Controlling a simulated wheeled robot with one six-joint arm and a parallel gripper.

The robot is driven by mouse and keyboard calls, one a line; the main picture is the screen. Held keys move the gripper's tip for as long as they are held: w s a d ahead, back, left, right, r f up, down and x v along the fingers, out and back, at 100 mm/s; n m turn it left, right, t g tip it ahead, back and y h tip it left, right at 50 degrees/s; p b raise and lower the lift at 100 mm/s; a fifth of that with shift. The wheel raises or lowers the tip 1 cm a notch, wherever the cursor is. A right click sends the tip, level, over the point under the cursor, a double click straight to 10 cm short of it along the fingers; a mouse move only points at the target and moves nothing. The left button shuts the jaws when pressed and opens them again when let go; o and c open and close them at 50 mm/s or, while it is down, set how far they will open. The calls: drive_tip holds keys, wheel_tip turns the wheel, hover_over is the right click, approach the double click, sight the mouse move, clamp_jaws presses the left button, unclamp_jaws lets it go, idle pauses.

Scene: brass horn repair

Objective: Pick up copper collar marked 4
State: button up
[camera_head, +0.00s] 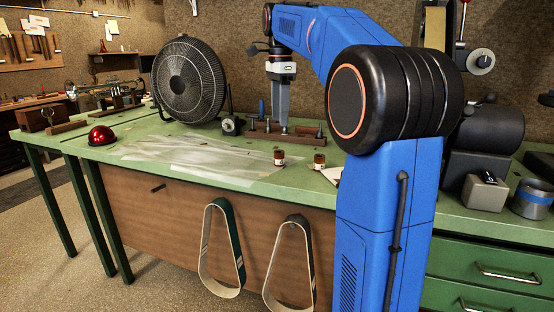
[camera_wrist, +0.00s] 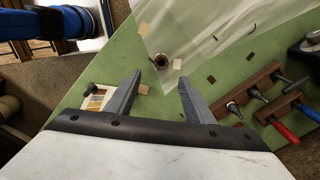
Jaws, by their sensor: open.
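Two small copper-brown collars with pale labels stand on the green bench in the head view, a left one (camera_head: 279,157) and a right one (camera_head: 319,161). Their numbers are too small to read, so I cannot tell which is marked 4. My gripper (camera_head: 284,128) points down above the bench, behind the collars in that view. In the wrist view my gripper (camera_wrist: 160,76) is open and empty. A round collar with a dark hole (camera_wrist: 162,60) shows between and just beyond the fingertips, below them on the bench.
A wooden rack of tools with red and blue handles (camera_wrist: 283,131) lies near the right finger. A printed paper (camera_wrist: 97,97) with a dark piece lies left. A black fan (camera_head: 188,82), red dome (camera_head: 101,135) and translucent sheet (camera_head: 200,150) are on the bench.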

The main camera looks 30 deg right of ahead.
sight(279, 151)
wheel_tip(279, 151, down, 13)
drive_tip(key=shift+w+f, duration=0.15)
idle(0.5)
drive_tip(key=c, duration=1.2)
